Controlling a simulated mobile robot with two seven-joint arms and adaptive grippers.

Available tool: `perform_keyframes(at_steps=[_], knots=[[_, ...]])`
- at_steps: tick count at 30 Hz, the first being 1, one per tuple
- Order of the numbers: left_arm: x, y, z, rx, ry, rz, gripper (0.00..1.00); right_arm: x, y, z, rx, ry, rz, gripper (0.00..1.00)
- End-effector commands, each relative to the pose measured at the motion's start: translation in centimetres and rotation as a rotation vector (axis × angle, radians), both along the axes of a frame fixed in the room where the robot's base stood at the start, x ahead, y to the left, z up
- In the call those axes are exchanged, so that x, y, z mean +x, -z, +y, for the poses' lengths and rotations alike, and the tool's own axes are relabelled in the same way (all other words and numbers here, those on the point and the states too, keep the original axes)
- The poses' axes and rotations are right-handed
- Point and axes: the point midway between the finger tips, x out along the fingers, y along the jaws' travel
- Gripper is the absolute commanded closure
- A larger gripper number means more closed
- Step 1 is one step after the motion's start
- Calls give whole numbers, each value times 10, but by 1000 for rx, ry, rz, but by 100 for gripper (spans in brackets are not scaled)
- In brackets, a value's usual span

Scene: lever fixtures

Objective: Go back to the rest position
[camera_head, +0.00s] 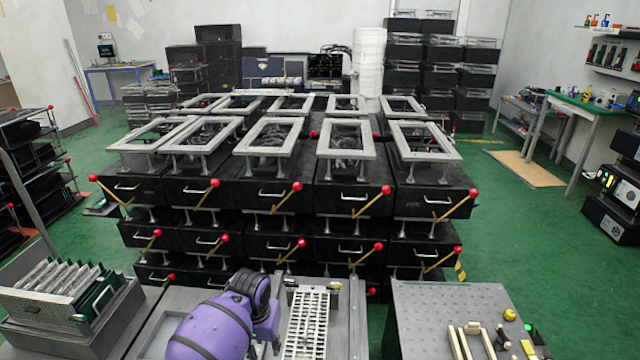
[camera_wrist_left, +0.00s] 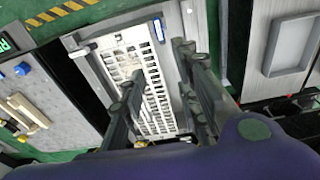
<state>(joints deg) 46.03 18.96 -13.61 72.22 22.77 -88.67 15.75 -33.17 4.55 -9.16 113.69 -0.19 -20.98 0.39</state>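My left arm shows in purple at the bottom of the head view; its fingers cannot be made out there. In the left wrist view my left gripper (camera_wrist_left: 158,62) has its two dark fingers spread apart with nothing between them. It is over a white slotted rack (camera_wrist_left: 155,110), which shows in the head view (camera_head: 305,325) just right of the purple arm. Whether the fingers touch the rack I cannot tell. My right gripper is in neither view. Black lever fixtures (camera_head: 262,190) with red-knobbed levers (camera_head: 287,198) stand stacked in rows ahead.
A grey perforated plate (camera_head: 450,295) with pale bars and a green button lies at the front right. A bin of upright panels (camera_head: 65,290) stands at the front left. Green floor (camera_head: 540,230) is open right of the stacks; a workbench (camera_head: 590,105) stands beyond.

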Motion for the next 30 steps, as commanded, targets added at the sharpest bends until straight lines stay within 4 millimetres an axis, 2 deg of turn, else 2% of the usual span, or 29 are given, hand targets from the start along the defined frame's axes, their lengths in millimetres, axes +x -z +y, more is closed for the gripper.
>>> perform_keyframes(at_steps=[3, 6, 10, 14, 17, 20, 26, 30], knots=[[35, -20, -13, -21, 50, -159, 70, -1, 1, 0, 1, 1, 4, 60], [56, -34, -27, -46, 100, -314, 70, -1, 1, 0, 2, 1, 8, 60], [54, -37, -39, -77, 147, -485, 70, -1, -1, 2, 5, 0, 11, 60], [32, -33, -44, -99, 174, -616, 70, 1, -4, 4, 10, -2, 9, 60], [4, -29, -43, -111, 182, -705, 70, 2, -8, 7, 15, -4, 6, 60], [-37, -26, -38, -117, 178, -788, 70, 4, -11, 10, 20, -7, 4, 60], [-136, -21, -16, -96, 133, -884, 70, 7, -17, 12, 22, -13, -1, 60], [-215, -14, 4, -66, 77, -875, 70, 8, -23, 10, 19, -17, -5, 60]])
